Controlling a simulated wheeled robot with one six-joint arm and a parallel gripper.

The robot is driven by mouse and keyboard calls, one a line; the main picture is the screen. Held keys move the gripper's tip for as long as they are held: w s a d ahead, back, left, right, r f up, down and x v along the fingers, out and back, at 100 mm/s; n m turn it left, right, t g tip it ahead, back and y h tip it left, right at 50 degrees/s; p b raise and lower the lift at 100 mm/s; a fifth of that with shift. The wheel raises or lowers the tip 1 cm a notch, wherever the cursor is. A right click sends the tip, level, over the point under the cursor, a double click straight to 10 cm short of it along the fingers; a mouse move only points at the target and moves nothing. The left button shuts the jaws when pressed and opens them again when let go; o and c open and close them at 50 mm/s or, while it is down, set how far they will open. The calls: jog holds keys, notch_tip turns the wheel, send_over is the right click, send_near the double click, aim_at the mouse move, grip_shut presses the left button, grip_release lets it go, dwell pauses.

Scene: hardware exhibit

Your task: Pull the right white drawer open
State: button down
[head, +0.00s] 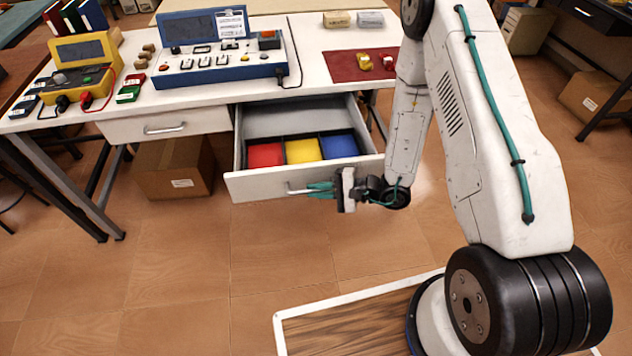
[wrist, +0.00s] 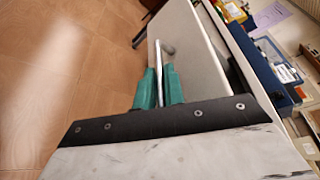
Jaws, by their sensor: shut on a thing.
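The right white drawer (head: 250,187) is pulled out from under the white table in the head view. Inside it are a red, a yellow and a blue compartment. My gripper (head: 318,190) is at the drawer front, with its teal fingers shut on the metal bar handle (head: 296,191). In the wrist view the two teal fingertips (wrist: 160,84) close around the handle bar (wrist: 159,56), against the white drawer front (wrist: 190,60). The left white drawer (head: 135,127) is shut. Part of the right handle is hidden by the fingers.
The white table (head: 300,78) carries a blue control panel (head: 215,68), a yellow meter (head: 85,75) and a dark red mat (head: 345,68). A cardboard box (head: 165,175) stands on the floor under the left drawer. The tiled floor before the drawer is clear.

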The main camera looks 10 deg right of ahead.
jog(key=shift+s, duration=0.65)
jog(key=c, duration=1.5)
grip_release()
jog(key=v, duration=0.7)
jog(key=shift+d, duration=0.35)
jog(key=shift+s, duration=0.1)
